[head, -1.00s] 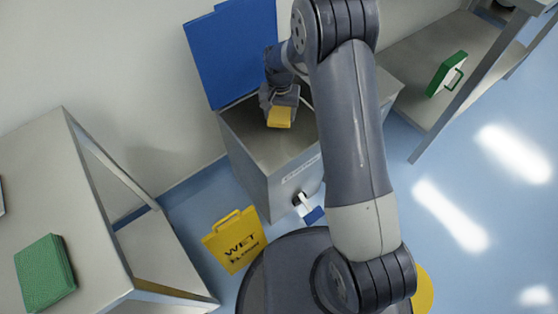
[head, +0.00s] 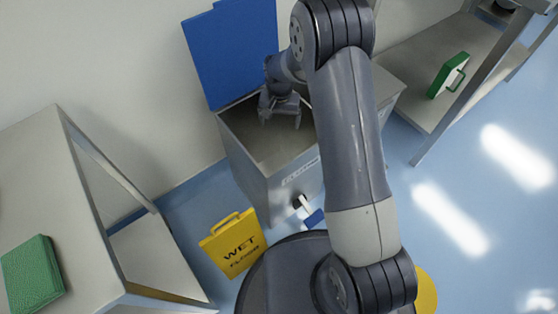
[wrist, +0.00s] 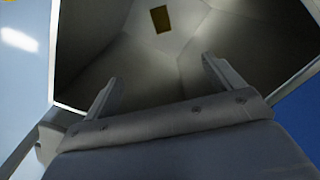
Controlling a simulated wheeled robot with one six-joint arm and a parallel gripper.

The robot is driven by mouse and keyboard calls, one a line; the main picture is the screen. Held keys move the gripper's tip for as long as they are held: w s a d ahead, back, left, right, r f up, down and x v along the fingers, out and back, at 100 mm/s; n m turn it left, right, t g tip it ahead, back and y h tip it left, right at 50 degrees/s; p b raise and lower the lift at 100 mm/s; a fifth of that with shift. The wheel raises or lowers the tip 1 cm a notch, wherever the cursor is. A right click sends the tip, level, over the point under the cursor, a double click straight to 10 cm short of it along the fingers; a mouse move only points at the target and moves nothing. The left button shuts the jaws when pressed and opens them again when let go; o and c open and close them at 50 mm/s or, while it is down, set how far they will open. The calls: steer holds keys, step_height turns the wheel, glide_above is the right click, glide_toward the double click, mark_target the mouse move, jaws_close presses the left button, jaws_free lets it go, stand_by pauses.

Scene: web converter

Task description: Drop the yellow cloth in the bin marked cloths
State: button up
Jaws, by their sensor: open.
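The grey metal bin (head: 249,177) stands against the wall with its blue lid (head: 232,50) raised. A label on its front face is partly hidden by my arm and too small to read surely. My gripper (head: 281,117) is over the bin's opening, pointing down, with its fingers apart and nothing between them. The wrist view shows the open fingers (wrist: 158,75) above the bin's inside. A small dark-yellow patch, which looks like the yellow cloth (wrist: 161,19), lies deep in the bin, apart from the fingers. The cloth is not visible in the head view.
A yellow wet-floor sign (head: 233,243) stands on the blue floor in front of the bin. A grey table (head: 60,185) at left holds a green stack (head: 33,275). A shelf (head: 425,85) at right holds a green-and-white case (head: 448,76). Floor at right is clear.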

steer(key=shift+r, duration=0.15)
step_height(320, 180, up, 10)
steer(key=p, duration=0.2)
steer(key=shift+r+p, duration=0.25)
steer(key=shift+p, duration=0.05)
step_height(320, 180, down, 11)
steer(key=b, duration=0.3)
step_height(320, 180, up, 6)
steer(key=p, duration=0.4)
steer(key=shift+f, duration=0.2)
